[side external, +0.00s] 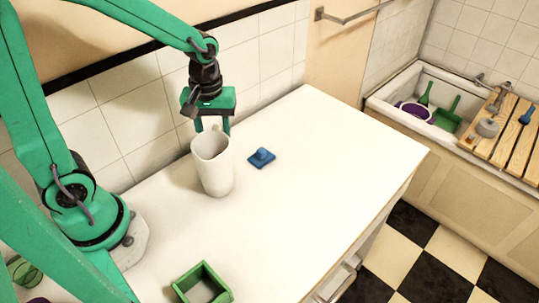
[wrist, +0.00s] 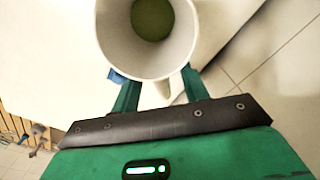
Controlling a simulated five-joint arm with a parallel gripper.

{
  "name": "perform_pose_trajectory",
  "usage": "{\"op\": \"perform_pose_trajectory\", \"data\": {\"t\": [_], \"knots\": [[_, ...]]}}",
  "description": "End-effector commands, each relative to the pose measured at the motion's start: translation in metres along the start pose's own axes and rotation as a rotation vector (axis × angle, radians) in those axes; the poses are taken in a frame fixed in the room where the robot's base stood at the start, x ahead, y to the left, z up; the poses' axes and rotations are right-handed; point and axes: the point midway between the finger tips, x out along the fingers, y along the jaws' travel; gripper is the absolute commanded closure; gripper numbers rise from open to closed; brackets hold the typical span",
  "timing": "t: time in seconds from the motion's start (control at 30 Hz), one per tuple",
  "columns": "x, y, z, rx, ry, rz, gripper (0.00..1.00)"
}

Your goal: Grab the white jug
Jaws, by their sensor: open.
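The white jug (side external: 213,172) stands upright on the white counter in the side view. In the wrist view I look down into the jug (wrist: 186,48), and its inside bottom looks dull green. Its handle (wrist: 162,88) points toward my gripper. My gripper (side external: 213,127) is open at the jug's wall side, with its fingers pointing down by the rim. In the wrist view the two fingers of my gripper (wrist: 157,82) lie on either side of the handle. I cannot tell whether they touch the jug. The handle is mostly hidden in the side view.
A small blue object (side external: 262,158) lies on the counter (side external: 330,150) just right of the jug. An open green box (side external: 202,284) is at the front. The tiled wall (side external: 140,90) is close behind. A basin (side external: 385,98) with several items is far right.

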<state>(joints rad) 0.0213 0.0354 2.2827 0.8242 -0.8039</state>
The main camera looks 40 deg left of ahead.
Motion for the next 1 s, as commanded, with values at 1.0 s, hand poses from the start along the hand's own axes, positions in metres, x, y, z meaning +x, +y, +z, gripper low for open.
{"op": "perform_pose_trajectory", "data": {"t": [1.0], "knots": [[0.04,0.001,0.0,0.0,0.001,0.001,0.67]]}}
